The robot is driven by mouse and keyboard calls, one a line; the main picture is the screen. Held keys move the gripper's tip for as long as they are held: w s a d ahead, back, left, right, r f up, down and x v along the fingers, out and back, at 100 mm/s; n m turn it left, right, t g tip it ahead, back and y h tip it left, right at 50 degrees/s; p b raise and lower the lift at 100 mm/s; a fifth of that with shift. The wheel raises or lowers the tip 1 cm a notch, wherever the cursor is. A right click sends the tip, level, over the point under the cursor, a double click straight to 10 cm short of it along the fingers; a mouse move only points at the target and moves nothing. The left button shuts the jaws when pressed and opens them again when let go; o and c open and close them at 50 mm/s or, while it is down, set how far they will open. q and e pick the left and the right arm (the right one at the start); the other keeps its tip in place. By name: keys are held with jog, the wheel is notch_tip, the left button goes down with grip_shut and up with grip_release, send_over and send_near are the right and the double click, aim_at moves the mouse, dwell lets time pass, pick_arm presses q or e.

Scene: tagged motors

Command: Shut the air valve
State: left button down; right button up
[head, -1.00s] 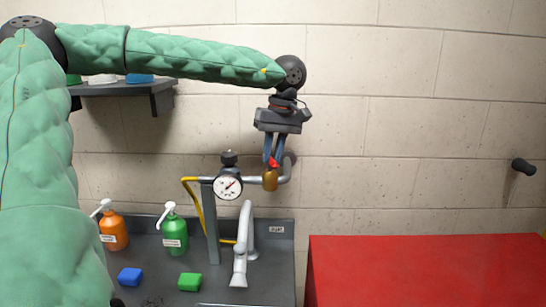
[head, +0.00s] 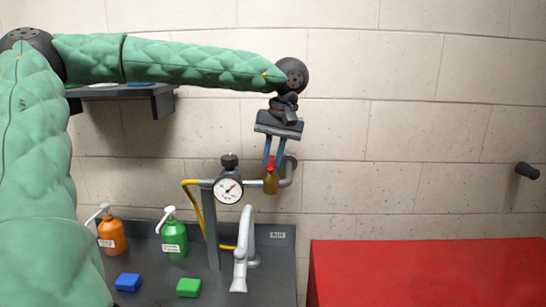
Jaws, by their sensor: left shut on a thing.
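The air valve has a brass body (head: 271,184) on a grey pipe, with a small red handle (head: 270,165) on top. My left gripper (head: 271,163) comes down from above, its blue-grey fingers shut on the red handle. The fingers partly hide the handle, so its exact angle is hard to tell. A round white pressure gauge (head: 228,191) sits on the pipe just left of the valve. My right gripper is not in view.
Orange (head: 112,236) and green (head: 174,238) pump bottles and blue (head: 128,282) and green (head: 189,287) blocks are left. A red surface (head: 430,270) is right. A dark peg (head: 526,170) juts from the wall.

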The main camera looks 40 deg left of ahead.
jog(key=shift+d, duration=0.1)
pick_arm(q)
jog(key=c, duration=1.4)
grip_release()
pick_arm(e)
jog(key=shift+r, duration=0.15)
pick_arm(q)
jog(key=shift+o, duration=0.2)
